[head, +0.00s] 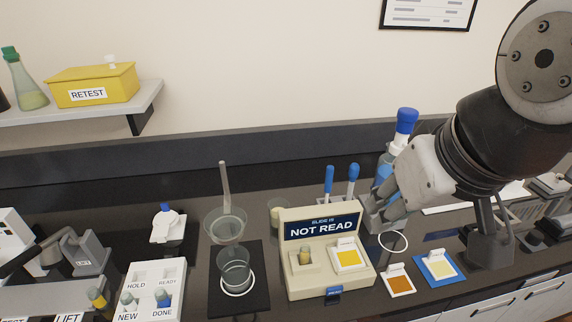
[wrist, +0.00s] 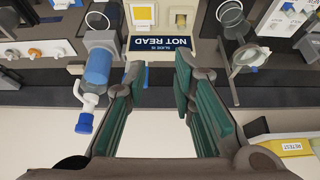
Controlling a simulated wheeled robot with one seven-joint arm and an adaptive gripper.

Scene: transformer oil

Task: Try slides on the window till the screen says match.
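The tester (head: 300,283) stands mid-bench, and its screen (head: 320,228) reads "SLIDE IS NOT READ". The screen also shows upside down in the wrist view (wrist: 160,43). A yellow slide (head: 348,257) with a white tab sits on the tester's right window. A small vial (head: 305,256) stands in its left slot. A brown-orange slide (head: 398,284) lies on the bench to the right. My gripper (head: 373,212) is above and behind the tester's right side. The wrist view shows its fingers (wrist: 160,72) apart, with nothing between them.
A blue-capped bottle (head: 405,124) and blue-handled tools (head: 329,180) stand behind, near my gripper. Glass beakers (head: 234,268) and a sorting rack (head: 143,312) are left. A yellow RETEST box (head: 93,84) is on the shelf.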

